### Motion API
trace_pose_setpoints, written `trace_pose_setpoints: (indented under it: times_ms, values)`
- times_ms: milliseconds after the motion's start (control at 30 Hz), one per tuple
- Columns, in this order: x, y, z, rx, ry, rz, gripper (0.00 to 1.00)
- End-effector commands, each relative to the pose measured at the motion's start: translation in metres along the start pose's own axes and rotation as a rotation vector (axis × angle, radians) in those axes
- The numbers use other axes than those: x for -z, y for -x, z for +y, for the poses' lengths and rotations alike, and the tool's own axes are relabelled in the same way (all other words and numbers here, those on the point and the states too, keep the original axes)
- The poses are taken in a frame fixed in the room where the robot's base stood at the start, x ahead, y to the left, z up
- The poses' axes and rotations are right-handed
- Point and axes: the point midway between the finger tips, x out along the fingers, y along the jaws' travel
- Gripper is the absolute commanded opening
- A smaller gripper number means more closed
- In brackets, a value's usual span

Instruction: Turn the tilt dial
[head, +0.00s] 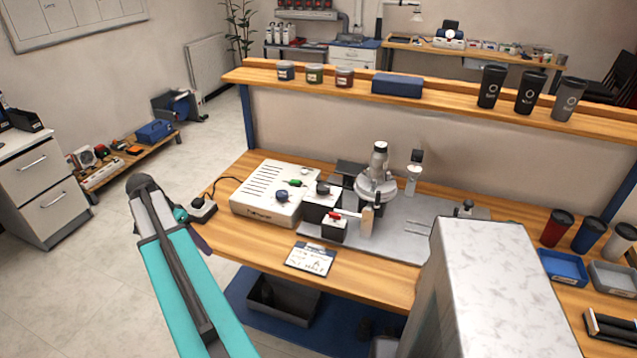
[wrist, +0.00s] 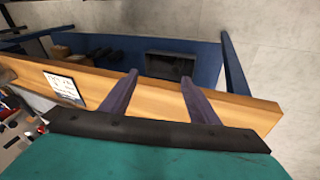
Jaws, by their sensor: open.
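The laser marker station stands on the wooden bench. A round silver disc (head: 376,187) sits on the upright unit. I cannot read which is the tilt dial. My gripper (wrist: 159,78) is open and empty, its purple fingers apart by the bench's front edge. In the head view it is mostly hidden behind my teal arm, left of the control box.
A clipboard (head: 310,259) lies at the bench front and also shows in the wrist view (wrist: 65,87). A small dark-and-white box (head: 203,209) with a cable sits at the bench's left end. A shelf (head: 430,97) with cups runs behind. A dark bin (head: 284,298) is below.

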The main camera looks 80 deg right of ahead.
Motion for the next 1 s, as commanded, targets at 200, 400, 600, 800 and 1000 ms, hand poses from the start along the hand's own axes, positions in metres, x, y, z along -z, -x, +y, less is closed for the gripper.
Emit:
trace_pose_setpoints:
  times_ms: [200,400,600,800,1000]
  values:
    - [0.086,0.023,0.041,0.037,-0.156,0.003,0.55]
    - [0.157,0.043,0.091,0.065,-0.296,0.011,0.55]
    - [0.223,0.063,0.154,0.088,-0.438,0.025,0.55]
    - [0.277,0.081,0.223,0.104,-0.574,0.045,0.55]
    - [0.307,0.092,0.271,0.112,-0.660,0.060,0.55]
